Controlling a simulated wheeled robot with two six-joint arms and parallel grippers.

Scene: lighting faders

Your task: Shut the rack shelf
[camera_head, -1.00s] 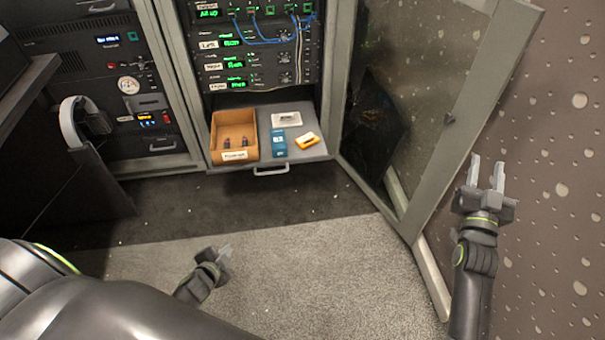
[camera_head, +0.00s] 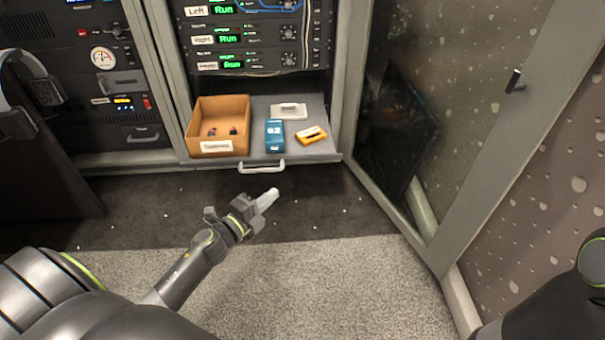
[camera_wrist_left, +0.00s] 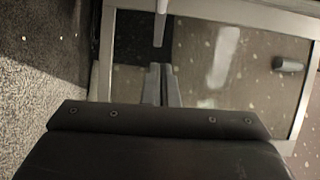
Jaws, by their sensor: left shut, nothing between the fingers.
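The rack shelf (camera_head: 318,152) is a grey pull-out tray at the bottom of the rack. It stands out past the rack front, with a light bar handle (camera_head: 262,168) on its front edge. My left gripper (camera_head: 268,200) is shut and empty, in front of and a little below the handle, apart from it in the picture. In the left wrist view its closed fingers (camera_wrist_left: 161,85) point toward the open glass door; the shelf cannot be made out there. My right arm shows only at the lower right edge, and its gripper is out of view.
On the shelf are a cardboard box (camera_head: 219,128) with small items, a blue box (camera_head: 275,137), a white box (camera_head: 289,111) and an orange-yellow item (camera_head: 311,135). The glass rack door (camera_head: 480,110) stands open at right. Floor before the shelf is clear.

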